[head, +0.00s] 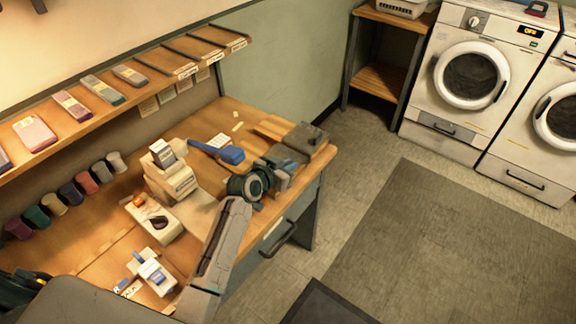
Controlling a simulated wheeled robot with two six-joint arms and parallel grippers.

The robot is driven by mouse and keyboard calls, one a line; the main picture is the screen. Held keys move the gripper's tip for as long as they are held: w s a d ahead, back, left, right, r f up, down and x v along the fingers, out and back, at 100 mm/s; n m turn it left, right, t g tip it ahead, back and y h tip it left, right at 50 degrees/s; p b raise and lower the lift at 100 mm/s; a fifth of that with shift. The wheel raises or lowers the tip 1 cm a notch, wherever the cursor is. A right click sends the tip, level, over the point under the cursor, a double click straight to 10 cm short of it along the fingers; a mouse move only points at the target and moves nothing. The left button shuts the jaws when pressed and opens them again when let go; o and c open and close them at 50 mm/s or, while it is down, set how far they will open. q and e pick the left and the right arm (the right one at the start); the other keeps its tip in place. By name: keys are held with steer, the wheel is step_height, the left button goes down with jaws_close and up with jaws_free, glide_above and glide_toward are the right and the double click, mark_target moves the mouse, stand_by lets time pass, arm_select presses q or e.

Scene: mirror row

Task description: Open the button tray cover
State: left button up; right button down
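What looks like the button tray (272,128) sits at the far right corner of the wooden workbench. It is a low wooden piece with a dark grey cover (306,137) on its right part, and the cover seems to lie flat. The inside of the tray is not visible.
A blue-handled tool (218,151) lies left of the tray. A beige machine (168,175) and smaller devices (153,220) stand along the workbench (95,265). Thread spools (72,192) line the wall under a shelf (85,125). Washing machines (470,75) stand across open floor.

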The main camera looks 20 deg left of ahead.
arm_select(q)
jaws_close()
steer(key=shift+w+a, duration=0.1)
steer(key=shift+a, duration=0.1)
steer(key=a, duration=0.1)
steer(key=w+a+b, duration=0.1)
steer(key=a, duration=0.1)
steer(key=shift+w, duration=0.1)
arm_select(e)
steer(key=shift+w+d+f, duration=0.3)
steer(key=shift+d+f, duration=0.25)
steer(key=shift+d, duration=0.05)
arm_select(q)
steer(key=o, duration=0.6)
jaws_free()
steer(key=shift+c, duration=0.2)
arm_select(e)
steer(key=shift+a, duration=0.35)
